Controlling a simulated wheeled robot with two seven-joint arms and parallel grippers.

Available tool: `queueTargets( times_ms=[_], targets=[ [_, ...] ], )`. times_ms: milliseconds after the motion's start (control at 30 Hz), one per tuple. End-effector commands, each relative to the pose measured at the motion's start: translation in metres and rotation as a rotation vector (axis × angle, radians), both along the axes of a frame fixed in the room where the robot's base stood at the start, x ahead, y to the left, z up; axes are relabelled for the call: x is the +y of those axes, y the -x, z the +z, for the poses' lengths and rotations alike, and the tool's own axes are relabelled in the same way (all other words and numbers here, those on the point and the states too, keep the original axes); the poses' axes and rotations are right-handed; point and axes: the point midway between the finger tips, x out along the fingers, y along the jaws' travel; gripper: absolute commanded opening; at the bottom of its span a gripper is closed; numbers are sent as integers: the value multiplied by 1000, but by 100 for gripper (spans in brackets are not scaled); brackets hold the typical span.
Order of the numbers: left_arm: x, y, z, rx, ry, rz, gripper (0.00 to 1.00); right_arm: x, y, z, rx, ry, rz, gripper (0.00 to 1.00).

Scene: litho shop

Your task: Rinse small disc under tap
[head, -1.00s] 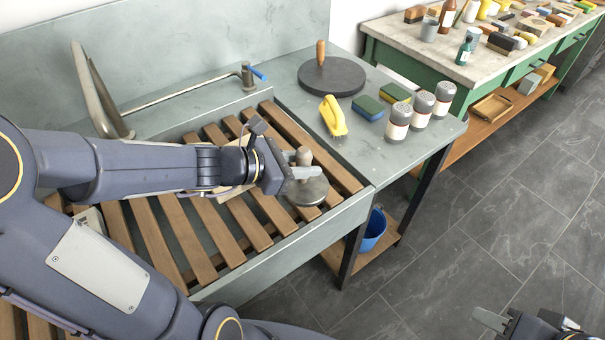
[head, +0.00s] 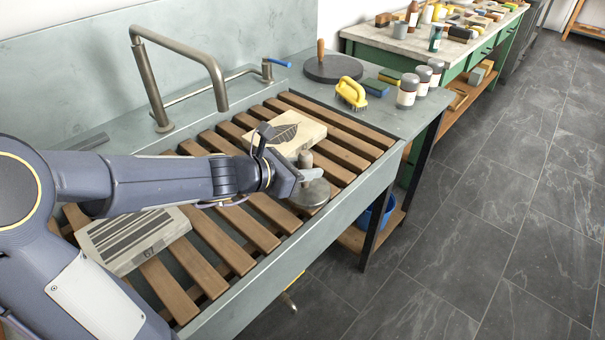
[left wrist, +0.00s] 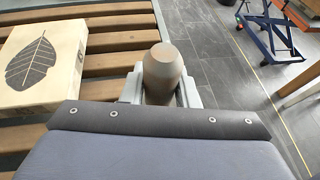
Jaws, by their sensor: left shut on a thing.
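The small disc (head: 312,197) is grey and round with an upright handle (head: 305,160). It is at the front right of the slatted rack, by the sink's front edge. My left gripper (head: 304,174) is shut on the handle; the handle's rounded top also shows between the fingers in the left wrist view (left wrist: 162,75). I cannot tell whether the disc touches the slats. The tap (head: 190,50) is a bent metal pipe at the back left, its spout end well left of the disc. My right gripper is not in view.
A leaf-patterned block (head: 285,133) lies on the slats just behind my left gripper. A striped block (head: 130,235) lies at the left. A large dark disc (head: 332,69), yellow brush (head: 352,93), sponges and shakers (head: 407,90) stand on the right ledge.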

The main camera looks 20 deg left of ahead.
Motion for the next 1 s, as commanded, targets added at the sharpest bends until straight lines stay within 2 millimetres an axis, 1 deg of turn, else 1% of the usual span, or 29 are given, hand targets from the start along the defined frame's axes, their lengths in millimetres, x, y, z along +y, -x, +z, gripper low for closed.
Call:
queueTargets(
  times_ms=[167,367,1000],
  targets=[
    [1,-3,1,-6,4,4,0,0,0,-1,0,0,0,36],
    [13,-3,0,-4,4,8,0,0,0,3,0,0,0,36],
    [66,-2,-11,-5,4,7,0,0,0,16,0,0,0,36]
  ],
)
